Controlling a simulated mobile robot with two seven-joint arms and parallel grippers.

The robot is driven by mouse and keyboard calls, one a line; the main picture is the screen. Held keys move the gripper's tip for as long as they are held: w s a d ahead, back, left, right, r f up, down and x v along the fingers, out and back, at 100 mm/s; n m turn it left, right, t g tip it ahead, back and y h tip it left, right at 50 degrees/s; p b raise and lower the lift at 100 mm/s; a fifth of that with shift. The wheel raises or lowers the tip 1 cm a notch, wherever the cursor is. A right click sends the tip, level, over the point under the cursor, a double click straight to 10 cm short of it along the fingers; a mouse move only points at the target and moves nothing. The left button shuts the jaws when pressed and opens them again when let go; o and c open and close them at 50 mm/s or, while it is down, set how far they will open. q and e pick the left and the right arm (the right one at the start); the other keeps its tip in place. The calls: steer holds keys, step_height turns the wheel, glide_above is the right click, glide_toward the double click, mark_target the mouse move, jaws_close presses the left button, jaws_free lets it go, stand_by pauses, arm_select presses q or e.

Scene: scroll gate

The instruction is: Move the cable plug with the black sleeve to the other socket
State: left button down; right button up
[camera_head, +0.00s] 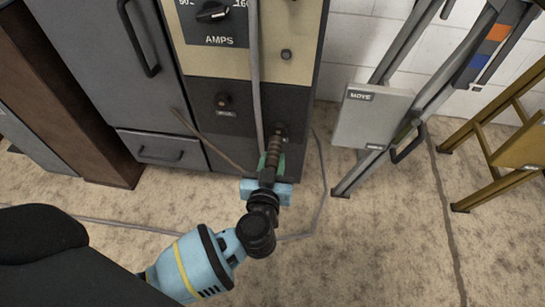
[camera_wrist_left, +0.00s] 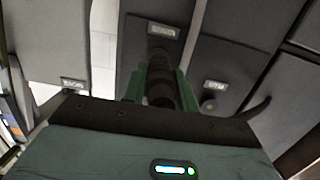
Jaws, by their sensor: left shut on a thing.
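The cable plug (camera_head: 275,146) with a dark, ribbed sleeve is at the lower right of the cabinet's black front panel. My left gripper (camera_head: 270,163) is shut on it, with a green finger on each side. In the left wrist view the plug (camera_wrist_left: 158,85) stands between the green fingers, its far end against or close to the panel under a small label. That end hides any socket behind it, so I cannot tell whether it is seated. Another socket (camera_head: 223,100) is to the left on the same panel; it shows right of the plug in the wrist view (camera_wrist_left: 208,103). My right gripper is out of view.
A grey cable (camera_head: 254,70) hangs down the cabinet front (camera_head: 238,145) to the plug area. Floor (camera_head: 370,250) in front is mostly clear.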

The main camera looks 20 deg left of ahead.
arm_select(q)
steer(key=shift+s+d+p, duration=0.15)
steer(key=shift+s+p, duration=0.15)
steer(key=shift+s, duration=0.05)
steer(key=shift+s, duration=0.25)
steer(key=shift+s+d+p, duration=0.15)
steer(key=shift+s+p, duration=0.2)
steer(key=shift+p, duration=0.15)
steer(key=shift+s, duration=0.1)
steer(key=shift+r, duration=0.1)
